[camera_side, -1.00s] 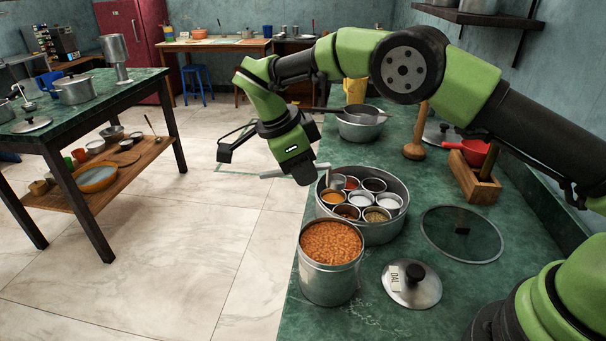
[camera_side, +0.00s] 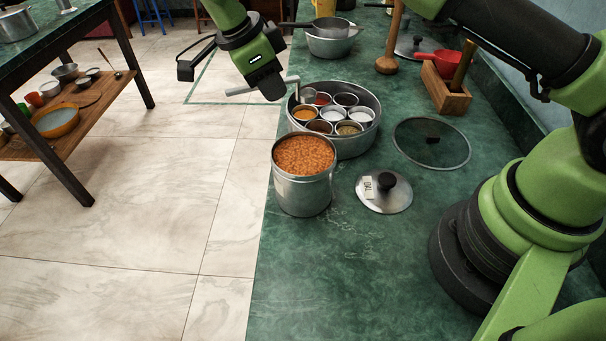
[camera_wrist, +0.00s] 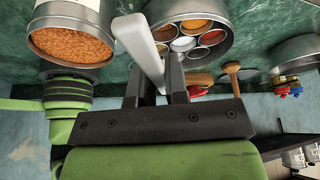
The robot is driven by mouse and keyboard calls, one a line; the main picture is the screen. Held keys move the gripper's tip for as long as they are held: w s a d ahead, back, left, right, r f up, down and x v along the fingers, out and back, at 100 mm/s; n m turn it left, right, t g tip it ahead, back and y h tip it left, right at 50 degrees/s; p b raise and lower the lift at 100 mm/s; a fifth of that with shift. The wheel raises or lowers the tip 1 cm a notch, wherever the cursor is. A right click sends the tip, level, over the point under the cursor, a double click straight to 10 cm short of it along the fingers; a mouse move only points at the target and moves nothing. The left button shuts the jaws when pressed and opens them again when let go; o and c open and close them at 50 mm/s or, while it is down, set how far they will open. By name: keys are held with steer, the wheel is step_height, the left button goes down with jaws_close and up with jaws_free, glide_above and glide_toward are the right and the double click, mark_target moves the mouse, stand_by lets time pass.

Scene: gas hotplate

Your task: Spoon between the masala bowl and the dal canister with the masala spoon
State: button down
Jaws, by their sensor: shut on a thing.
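The masala bowl (camera_side: 362,139) is a wide round steel container holding several small cups of spices and powders; it also shows in the wrist view (camera_wrist: 221,60). The dal canister (camera_side: 303,196) stands in front of it, open and full of orange dal; it also shows in the wrist view (camera_wrist: 98,9). My gripper (camera_side: 272,92) is shut on the pale handle of the masala spoon (camera_side: 240,91), above the masala bowl's left rim. The handle crosses between the fingers in the wrist view (camera_wrist: 141,45). The spoon's far end bends down at the bowl's left side; whether it touches a cup is unclear.
The DAL-labelled lid (camera_side: 397,196) lies right of the canister. A glass lid (camera_side: 420,150) lies right of the masala bowl. A wooden holder (camera_side: 445,95) and a pan over a pot (camera_side: 335,45) stand behind. The front counter is clear; its left edge is close to the canister.

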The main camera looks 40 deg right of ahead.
steer(key=s+a+r+y, duration=0.1)
steer(key=s+a+r, duration=0.3)
steer(key=s+a, duration=0.3)
steer(key=shift+s+a+r, duration=0.15)
steer(key=shift+s+a, duration=0.25)
steer(key=shift+s, duration=0.45)
step_height(320, 180, down, 7)
steer(key=d+t+y, duration=0.1)
steer(key=y, duration=0.1)
steer(key=shift+s+d+r+y, duration=0.15)
steer(key=shift+s+r+y, duration=0.05)
steer(key=shift+s+y, duration=0.1)
steer(key=shift+w, duration=0.1)
stand_by(0.4)
